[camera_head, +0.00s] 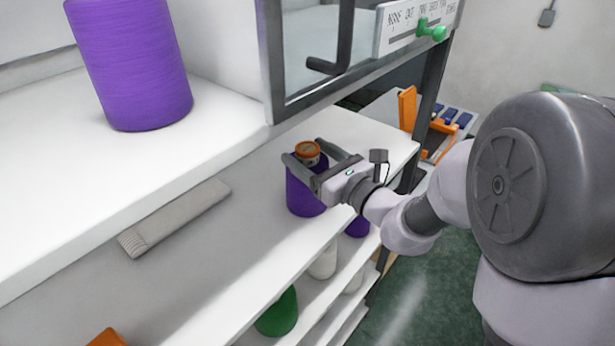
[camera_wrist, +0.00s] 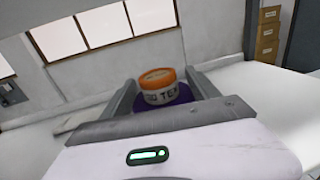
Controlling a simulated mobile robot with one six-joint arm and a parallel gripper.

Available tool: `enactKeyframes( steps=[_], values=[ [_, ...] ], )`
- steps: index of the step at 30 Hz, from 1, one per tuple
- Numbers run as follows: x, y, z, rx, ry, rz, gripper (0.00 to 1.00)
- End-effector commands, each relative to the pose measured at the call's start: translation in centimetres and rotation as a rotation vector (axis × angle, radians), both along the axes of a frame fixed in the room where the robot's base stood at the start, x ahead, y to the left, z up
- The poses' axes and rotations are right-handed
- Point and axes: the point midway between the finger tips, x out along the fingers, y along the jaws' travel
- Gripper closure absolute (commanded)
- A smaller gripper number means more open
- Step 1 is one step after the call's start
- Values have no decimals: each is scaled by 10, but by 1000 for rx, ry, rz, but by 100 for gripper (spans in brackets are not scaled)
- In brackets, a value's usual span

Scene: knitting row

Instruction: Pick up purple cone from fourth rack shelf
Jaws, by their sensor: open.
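A purple cone (camera_head: 304,198) with an orange top (camera_head: 307,151) stands upright on a white shelf below the top one. My gripper (camera_head: 318,165) is at the cone's upper end, with one finger on each side of the orange top. In the wrist view the orange-and-white top (camera_wrist: 160,86) sits between the open fingers of my gripper (camera_wrist: 163,92), with a little of the purple yarn (camera_wrist: 180,96) below it. I cannot tell whether the fingers touch the cone. My gripper's body hides part of the cone.
A large purple cone (camera_head: 132,62) stands on the upper shelf (camera_head: 50,185) at left. A grey knitted piece (camera_head: 175,217) lies on the shelf left of my gripper. Green (camera_head: 278,312) and white (camera_head: 323,262) cones are on lower shelves. A metal frame (camera_head: 268,60) rises behind.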

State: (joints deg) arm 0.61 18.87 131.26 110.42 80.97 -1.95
Motion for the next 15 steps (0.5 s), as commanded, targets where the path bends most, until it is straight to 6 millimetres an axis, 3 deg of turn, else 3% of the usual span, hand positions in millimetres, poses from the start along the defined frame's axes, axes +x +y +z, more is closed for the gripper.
enactKeyframes(
  steps=[8, 15],
  values=[
    [5, 4, 0, 0, 0, -1, 32],
    [4, 4, 0, 0, 0, -1, 79]
  ],
)
